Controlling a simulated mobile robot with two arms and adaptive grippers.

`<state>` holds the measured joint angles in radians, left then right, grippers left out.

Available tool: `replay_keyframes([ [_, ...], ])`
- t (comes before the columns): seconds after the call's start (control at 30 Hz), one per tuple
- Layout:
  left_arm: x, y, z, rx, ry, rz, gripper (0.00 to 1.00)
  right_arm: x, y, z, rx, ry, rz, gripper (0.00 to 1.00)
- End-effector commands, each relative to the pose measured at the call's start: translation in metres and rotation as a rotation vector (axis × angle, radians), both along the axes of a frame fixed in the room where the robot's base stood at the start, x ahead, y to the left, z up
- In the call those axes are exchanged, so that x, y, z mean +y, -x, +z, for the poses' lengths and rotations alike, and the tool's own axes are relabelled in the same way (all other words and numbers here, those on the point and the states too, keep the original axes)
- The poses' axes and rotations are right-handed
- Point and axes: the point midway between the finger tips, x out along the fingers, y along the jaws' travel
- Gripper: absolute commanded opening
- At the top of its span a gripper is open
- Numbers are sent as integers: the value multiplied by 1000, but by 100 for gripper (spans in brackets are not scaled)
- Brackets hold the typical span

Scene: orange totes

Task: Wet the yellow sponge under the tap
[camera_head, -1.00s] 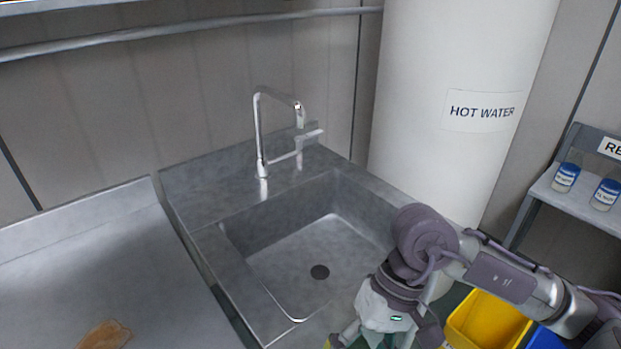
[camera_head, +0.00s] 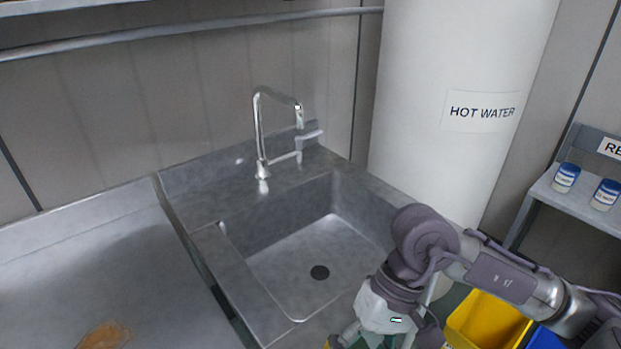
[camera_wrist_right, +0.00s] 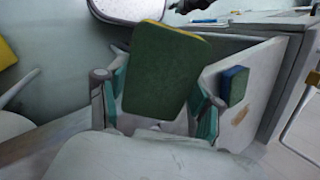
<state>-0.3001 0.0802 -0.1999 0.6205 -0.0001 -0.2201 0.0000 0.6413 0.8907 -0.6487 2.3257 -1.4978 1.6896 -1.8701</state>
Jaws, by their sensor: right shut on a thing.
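The yellow sponge (camera_wrist_right: 165,68) is in the right wrist view, its green face towards the camera and a yellow edge along its top. My right gripper (camera_wrist_right: 157,105) is shut on it, one finger at each side. In the head view that gripper is at the bottom edge, by the front right of the sink, mostly cut off. The chrome tap (camera_head: 259,135) stands at the back of the steel sink (camera_head: 254,290), its spout over the basin. I see no water running. My left gripper is not in view.
A blue sponge with a green face (camera_wrist_right: 235,86) lies on a steel surface near a brown stain (camera_wrist_right: 241,115). A white HOT WATER tank (camera_head: 450,60) stands right of the sink. A yellow bin (camera_head: 485,322) is at lower right. The basin is empty.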

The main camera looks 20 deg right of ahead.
Motion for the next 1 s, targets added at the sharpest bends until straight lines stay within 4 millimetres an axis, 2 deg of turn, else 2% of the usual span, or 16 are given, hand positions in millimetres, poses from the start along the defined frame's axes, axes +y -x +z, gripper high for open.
replay_keyframes([
  [0.53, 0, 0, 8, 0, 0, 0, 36, 24, 34, 34, -2, -1, 4, 38],
  [1.0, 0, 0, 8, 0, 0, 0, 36, 27, 38, 37, -1, 1, 2, 38],
])
